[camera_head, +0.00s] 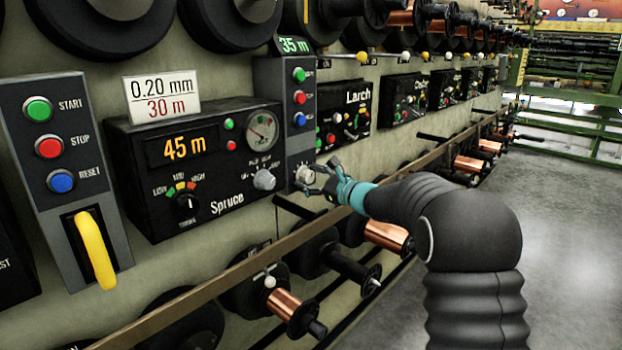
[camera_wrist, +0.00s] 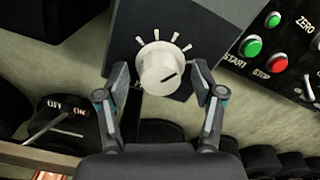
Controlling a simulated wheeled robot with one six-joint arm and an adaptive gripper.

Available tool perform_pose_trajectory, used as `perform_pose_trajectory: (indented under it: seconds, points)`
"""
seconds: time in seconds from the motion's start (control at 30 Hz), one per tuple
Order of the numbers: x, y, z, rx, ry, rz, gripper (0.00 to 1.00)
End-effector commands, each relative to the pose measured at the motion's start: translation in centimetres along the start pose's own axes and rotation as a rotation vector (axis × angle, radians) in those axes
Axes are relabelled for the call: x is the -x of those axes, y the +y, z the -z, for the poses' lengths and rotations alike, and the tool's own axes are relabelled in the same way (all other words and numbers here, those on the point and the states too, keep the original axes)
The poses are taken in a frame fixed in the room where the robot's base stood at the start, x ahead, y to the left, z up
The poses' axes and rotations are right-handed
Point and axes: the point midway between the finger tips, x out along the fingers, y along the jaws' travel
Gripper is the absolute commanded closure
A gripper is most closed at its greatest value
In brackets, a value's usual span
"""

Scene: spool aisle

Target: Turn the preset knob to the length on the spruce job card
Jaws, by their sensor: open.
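The spruce job card (camera_head: 162,96) is a white card above the black Spruce box (camera_head: 228,189). It reads 0.20 mm and, in red, 30 m. The preset knob (camera_head: 304,174) is pale and sits low on the grey panel (camera_head: 297,136) just right of that box; a green display (camera_head: 293,45) above the panel reads 35 m.
The Spruce box display (camera_head: 184,148) reads 45 m in amber. The Larch box (camera_head: 344,115) stands close to the right. A brown rail (camera_head: 239,274) and copper spools (camera_head: 295,308) lie below my gripper. The grey floor (camera_head: 555,220) at right is clear.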

Motion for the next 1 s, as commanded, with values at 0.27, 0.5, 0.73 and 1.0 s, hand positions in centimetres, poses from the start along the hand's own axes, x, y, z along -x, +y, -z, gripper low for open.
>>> perform_pose_trajectory:
  seconds: [0.27,0.5,0.73,1.0]
  points:
    - [0.04,-0.01,0.0,0.0,0.0,0.0,0.92]
    - [0.03,0.1,0.16,0.015,-0.001,0.0,0.92]
    - [0.04,0.32,0.55,0.114,-0.002,0.001,0.92]
    - [0.03,0.36,0.62,0.302,-0.002,0.0,0.92]
